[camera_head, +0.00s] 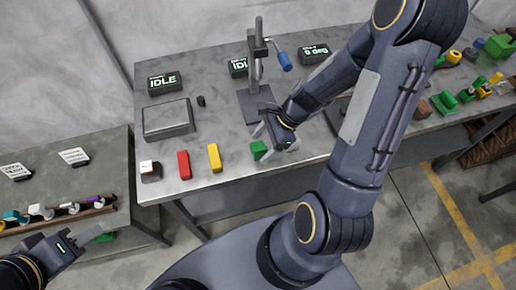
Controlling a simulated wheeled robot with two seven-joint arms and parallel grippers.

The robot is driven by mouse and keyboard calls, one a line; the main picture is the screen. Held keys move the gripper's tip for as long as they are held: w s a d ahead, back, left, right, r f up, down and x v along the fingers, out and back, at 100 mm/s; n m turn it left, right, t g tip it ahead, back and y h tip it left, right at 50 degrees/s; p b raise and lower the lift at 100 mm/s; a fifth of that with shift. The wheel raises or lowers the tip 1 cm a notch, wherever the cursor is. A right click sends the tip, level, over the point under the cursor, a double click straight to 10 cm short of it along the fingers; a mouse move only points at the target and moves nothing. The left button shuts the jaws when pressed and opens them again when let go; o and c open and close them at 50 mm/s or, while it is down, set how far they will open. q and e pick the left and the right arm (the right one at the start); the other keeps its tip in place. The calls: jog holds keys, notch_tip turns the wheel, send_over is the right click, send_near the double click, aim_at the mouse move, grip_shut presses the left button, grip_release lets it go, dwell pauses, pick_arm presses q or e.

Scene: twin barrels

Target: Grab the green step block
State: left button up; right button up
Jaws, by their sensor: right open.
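A small green block (259,150) sits near the front edge of the middle grey table, right of the yellow block (214,158). Its step shape is hard to make out, and part of it is hidden by my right gripper. My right gripper (275,146) is open and points down over the table, just right of the green block. One finger is close to the block; I cannot tell if they touch. My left gripper (88,236) is at the lower left, beside the left table, far from the block. Its jaw opening is unclear.
A red block (184,165) and a white-topped button box (150,171) stand left of the yellow block. A metal stand (255,75) with a blue handle rises behind my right gripper. Other green pieces (443,104) lie on the right table. A grey box (168,119) sits further back.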

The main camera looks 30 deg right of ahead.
jog(key=shift+a+f, duration=0.35)
jog(key=shift+f, duration=0.15)
jog(key=c, duration=1.3)
jog(key=shift+c, duration=0.2)
jog(key=shift+r, duration=0.1)
